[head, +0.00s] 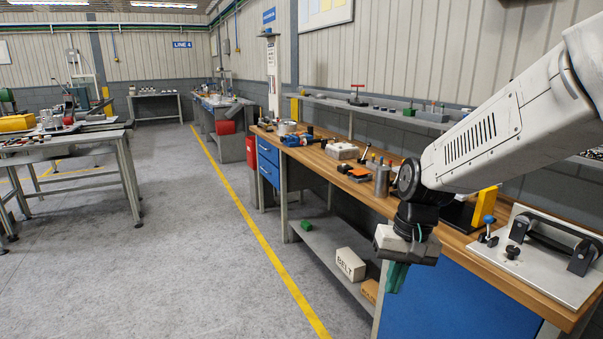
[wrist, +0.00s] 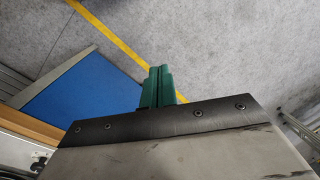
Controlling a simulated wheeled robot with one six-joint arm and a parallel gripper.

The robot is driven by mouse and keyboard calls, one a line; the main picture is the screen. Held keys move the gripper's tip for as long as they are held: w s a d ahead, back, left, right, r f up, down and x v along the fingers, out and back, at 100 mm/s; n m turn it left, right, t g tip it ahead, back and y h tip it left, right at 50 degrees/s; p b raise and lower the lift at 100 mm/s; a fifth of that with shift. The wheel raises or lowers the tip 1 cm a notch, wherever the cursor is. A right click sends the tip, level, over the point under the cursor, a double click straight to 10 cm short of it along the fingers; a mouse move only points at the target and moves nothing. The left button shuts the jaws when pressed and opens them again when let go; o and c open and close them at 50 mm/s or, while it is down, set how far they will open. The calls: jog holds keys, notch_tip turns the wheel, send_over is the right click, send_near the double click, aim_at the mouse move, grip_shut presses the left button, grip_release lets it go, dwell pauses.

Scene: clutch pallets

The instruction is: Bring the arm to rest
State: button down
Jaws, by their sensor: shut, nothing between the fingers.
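My gripper (head: 396,277) hangs at the end of my white arm in the head view, in front of the wooden workbench (head: 340,172) near its blue panel. Its green fingers point down and are together with nothing between them. In the wrist view, the green fingers (wrist: 158,88) lie side by side over the grey floor, close to the yellow floor line (wrist: 115,35). My arm reaches in from the right and hides part of the bench top.
The workbench holds several tools and parts, with a grey plate with a black handle (head: 555,262) at its near end. A box marked BELT (head: 350,264) lies on the lower shelf. A metal table (head: 125,165) stands at left. The floor between (head: 150,270) is clear.

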jog(key=s+d+r, duration=0.2)
jog(key=s+r, duration=0.1)
jog(key=s, duration=0.4)
jog(key=s+d+r+t+h, duration=0.1)
jog(key=s+d+r, duration=0.1)
jog(key=s, duration=0.5)
jog(key=s+d+r+t, duration=0.1)
jog(key=s+d+r, duration=0.2)
jog(key=s, duration=0.5)
jog(key=shift+d+r+n+h, duration=0.3)
jog(key=shift+d+h, duration=0.1)
jog(key=shift+d, duration=0.35)
